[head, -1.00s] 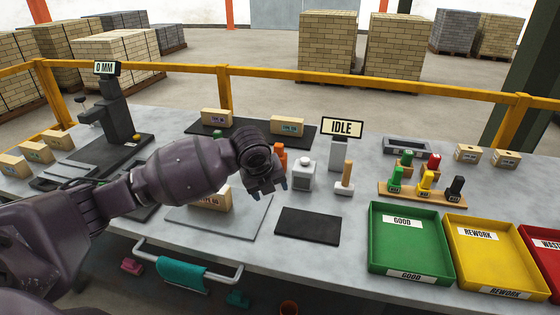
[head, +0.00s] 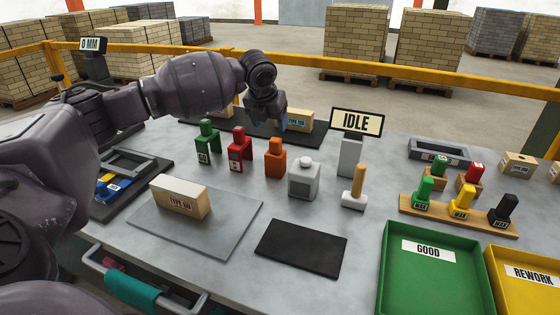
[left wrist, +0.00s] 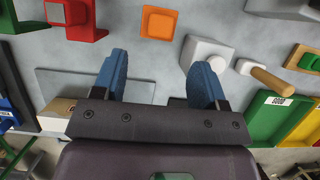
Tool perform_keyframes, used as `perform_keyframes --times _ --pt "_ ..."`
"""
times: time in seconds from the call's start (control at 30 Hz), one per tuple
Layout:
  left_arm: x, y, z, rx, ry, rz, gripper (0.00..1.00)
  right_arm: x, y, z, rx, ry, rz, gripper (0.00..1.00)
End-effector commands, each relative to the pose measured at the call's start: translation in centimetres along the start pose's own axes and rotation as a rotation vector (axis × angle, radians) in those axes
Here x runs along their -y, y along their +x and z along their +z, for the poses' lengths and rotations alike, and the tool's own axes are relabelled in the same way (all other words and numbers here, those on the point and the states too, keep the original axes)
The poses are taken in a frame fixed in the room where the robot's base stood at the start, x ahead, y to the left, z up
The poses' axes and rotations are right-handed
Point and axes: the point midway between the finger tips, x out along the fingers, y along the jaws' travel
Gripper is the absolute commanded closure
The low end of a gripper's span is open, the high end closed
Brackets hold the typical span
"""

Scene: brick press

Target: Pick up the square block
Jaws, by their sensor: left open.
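A light grey square block (head: 304,177) with a round knob on top stands upright on the table, between an orange stand (head: 275,160) and a wooden-handled tool (head: 355,188). My left gripper (head: 267,120) is open and empty, raised above the table behind the block in the head view. In the left wrist view its two blue fingers (left wrist: 158,82) are spread wide. There the square block (left wrist: 207,56) shows beyond the right finger, and the orange stand (left wrist: 158,22) shows ahead of the gap. Nothing is between the fingers. My right gripper is not in view.
Red (head: 240,150) and green (head: 207,142) stands are left of the orange one. The IDLE sign (head: 357,122) stands behind the block. A labelled brick (head: 180,197) sits on a grey plate. A black mat (head: 301,248) lies clear in front. The green GOOD tray (head: 437,270) is right.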

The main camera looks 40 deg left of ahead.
Motion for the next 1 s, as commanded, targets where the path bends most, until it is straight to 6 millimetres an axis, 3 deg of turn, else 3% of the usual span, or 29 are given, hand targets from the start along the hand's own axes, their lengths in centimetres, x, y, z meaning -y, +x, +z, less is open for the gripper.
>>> perform_keyframes --times 0.23,0.53,0.8,1.0 --pt "0.0 3.9 -0.1 -0.005 -0.001 0.000 0.34 0.0 0.0 1.4 0.026 -0.002 -0.001 0.22" --pt "0.1 5.8 -0.1 -0.004 -0.001 0.000 0.34 0.3 0.9 0.6 0.007 0.000 -0.006 0.22" --pt "0.1 9.5 -0.1 -0.006 -0.001 0.000 0.34 0.7 1.2 1.4 0.020 0.009 -0.008 0.22" --pt "0.1 9.8 0.1 -0.001 -0.001 0.000 0.34 0.7 1.1 0.9 0.009 0.008 -0.008 0.22"
